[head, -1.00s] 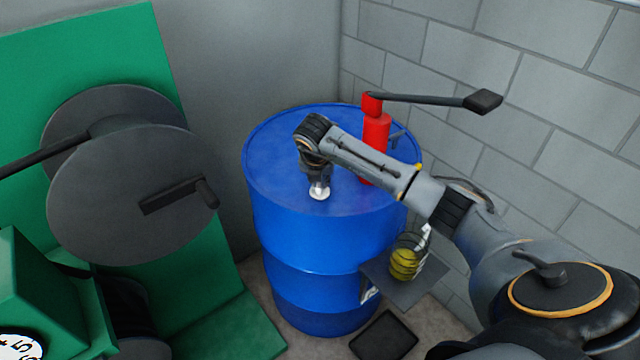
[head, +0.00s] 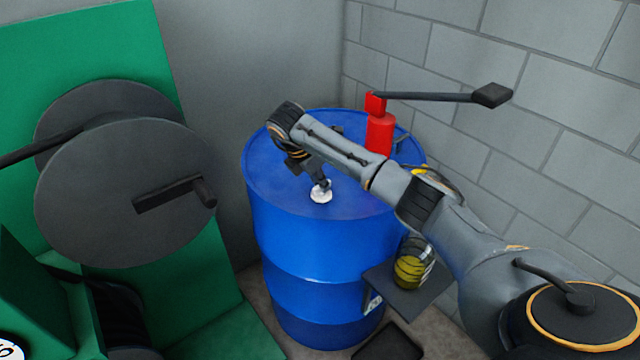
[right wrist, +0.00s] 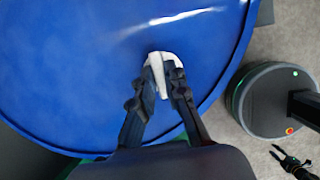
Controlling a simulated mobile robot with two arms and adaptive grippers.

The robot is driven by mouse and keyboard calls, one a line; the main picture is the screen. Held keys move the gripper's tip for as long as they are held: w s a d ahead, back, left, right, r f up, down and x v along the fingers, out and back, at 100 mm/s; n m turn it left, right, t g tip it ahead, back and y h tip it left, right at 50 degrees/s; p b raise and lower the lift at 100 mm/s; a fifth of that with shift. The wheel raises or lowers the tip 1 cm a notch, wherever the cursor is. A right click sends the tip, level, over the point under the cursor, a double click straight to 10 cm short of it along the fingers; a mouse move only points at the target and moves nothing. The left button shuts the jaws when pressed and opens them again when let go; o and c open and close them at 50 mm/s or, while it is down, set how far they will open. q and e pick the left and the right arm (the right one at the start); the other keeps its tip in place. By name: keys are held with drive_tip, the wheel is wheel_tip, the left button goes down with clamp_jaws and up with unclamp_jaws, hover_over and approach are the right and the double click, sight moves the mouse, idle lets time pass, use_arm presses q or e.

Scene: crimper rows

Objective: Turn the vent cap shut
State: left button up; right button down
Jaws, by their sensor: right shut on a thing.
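The white vent cap (head: 321,194) sits on the top of the blue drum (head: 325,255), near its front edge. It also shows in the right wrist view (right wrist: 160,60), between my fingertips. My right gripper (head: 319,184) reaches down to the cap at a tilt and is shut on it. In the right wrist view the two dark fingers of the right gripper (right wrist: 163,85) stand on either side of the cap's raised white part. The fingers hide part of the cap.
A red pump (head: 380,130) with a long dark handle (head: 440,96) stands at the drum's back right. A small shelf (head: 400,292) on the drum's side holds a yellow-and-clear jar (head: 411,268). A grey reel with a crank (head: 125,190) on a green frame stands left. A block wall (head: 530,130) closes the right.

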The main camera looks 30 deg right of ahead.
idle(0.4)
drive_tip(key=c, duration=1.4)
unclamp_jaws()
drive_tip(key=shift+o, duration=0.2)
drive_tip(key=v, duration=1.2)
